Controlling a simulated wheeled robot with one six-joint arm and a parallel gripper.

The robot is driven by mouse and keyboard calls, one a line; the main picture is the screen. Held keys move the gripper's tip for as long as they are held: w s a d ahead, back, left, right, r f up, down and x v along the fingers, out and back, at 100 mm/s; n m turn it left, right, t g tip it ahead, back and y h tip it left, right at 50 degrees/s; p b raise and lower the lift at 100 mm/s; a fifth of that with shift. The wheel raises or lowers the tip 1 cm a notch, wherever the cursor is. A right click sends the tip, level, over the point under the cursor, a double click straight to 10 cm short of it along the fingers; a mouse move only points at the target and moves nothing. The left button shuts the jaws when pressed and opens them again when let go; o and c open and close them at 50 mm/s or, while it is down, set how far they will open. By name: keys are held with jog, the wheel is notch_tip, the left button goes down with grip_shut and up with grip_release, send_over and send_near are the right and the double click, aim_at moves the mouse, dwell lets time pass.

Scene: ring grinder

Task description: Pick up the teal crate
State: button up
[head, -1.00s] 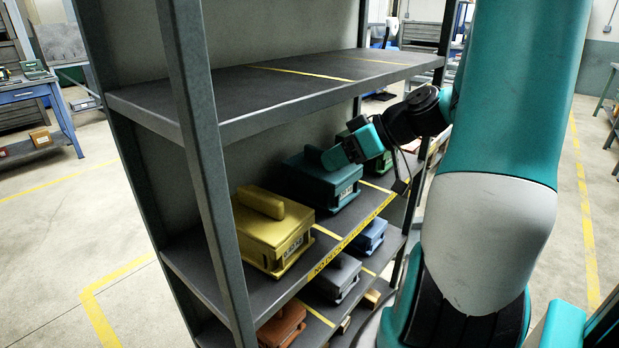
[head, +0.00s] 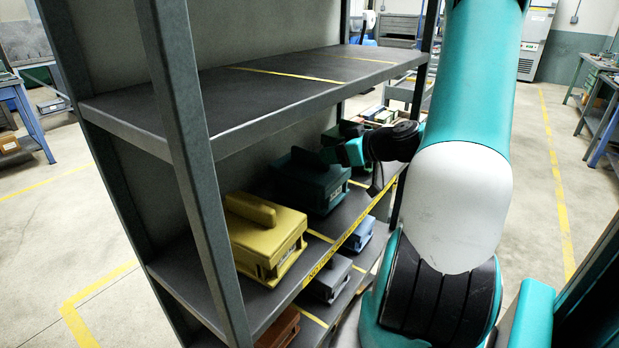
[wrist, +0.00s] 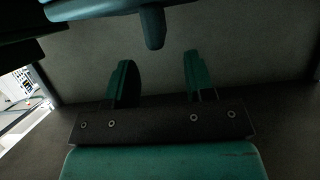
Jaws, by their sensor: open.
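The teal crate (head: 312,190), a dark box with a raised handle along its top, sits on the middle shelf. In the wrist view the teal crate (wrist: 95,9) shows at the top edge, its handle stub pointing down. My gripper (head: 330,156) is beside the handle's right end in the head view. In the wrist view my gripper (wrist: 157,72) is open, its two teal fingers apart with nothing between them. The handle end shows beyond the fingertips, roughly in line with the gap. I cannot tell whether anything touches.
Blue (head: 359,235) and grey (head: 329,280) crates sit on the shelf below. The bare upper shelf (head: 225,105) overhangs them; a front post (head: 192,170) stands nearby.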

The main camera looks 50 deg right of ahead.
aim_at(315, 152)
jog(key=shift+p+x, duration=1)
jog(key=shift+x, duration=2.05)
jog(key=shift+d+r, duration=0.15)
grip_shut()
